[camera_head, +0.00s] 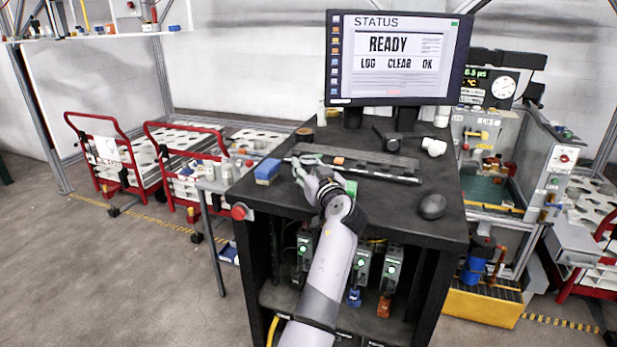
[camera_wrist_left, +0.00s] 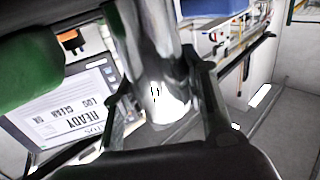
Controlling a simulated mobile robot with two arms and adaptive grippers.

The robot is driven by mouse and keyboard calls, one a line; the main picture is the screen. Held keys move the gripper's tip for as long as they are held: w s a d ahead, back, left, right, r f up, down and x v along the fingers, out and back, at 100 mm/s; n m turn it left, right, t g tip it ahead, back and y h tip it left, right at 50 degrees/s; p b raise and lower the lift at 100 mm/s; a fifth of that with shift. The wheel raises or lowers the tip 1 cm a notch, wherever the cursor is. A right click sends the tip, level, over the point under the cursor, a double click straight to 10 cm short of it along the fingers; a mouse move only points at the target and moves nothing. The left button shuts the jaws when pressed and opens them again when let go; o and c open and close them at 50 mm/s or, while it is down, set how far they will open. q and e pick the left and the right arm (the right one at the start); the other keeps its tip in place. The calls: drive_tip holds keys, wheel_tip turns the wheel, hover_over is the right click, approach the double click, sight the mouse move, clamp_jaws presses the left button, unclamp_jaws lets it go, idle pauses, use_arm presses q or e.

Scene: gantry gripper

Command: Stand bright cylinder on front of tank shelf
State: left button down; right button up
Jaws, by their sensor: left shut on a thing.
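In the head view I cannot clearly make out the cylinder at the gripper. I cannot tell for sure which surface is the tank shelf. A bench with a greenish basin (camera_head: 485,190) stands at the right. My right gripper is not in view.
Red-framed carts (camera_head: 95,150) stand at the left. Floor at the lower left is clear.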

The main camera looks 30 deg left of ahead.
use_arm(q)
drive_tip(key=shift+r, duration=0.25)
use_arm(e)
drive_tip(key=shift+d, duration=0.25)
